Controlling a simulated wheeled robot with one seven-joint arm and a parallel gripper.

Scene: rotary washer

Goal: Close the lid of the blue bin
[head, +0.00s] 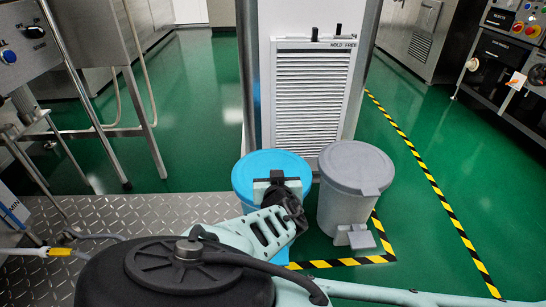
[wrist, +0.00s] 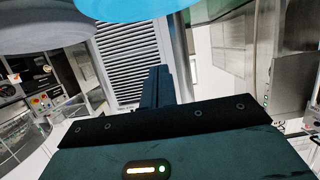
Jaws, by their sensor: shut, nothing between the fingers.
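The blue bin (head: 244,178) stands in front of the white louvred cabinet in the head view. Its round blue lid (head: 265,160) appears to lie flat across the top, with no opening visible. My arm and gripper hide the bin's front and part of the lid. My gripper (head: 277,178) is over the front part of the lid; I cannot tell whether it touches. In the wrist view my gripper (wrist: 158,74) is shut, with nothing between its fingers. Part of the blue lid (wrist: 125,8) shows at the top edge there.
A grey bin (head: 345,205) with its lid down and a pedal in front stands close on the right. The louvred cabinet (head: 315,95) is right behind both bins. A metal tread plate (head: 150,215) lies at left. Green floor (head: 420,245) is clear at right.

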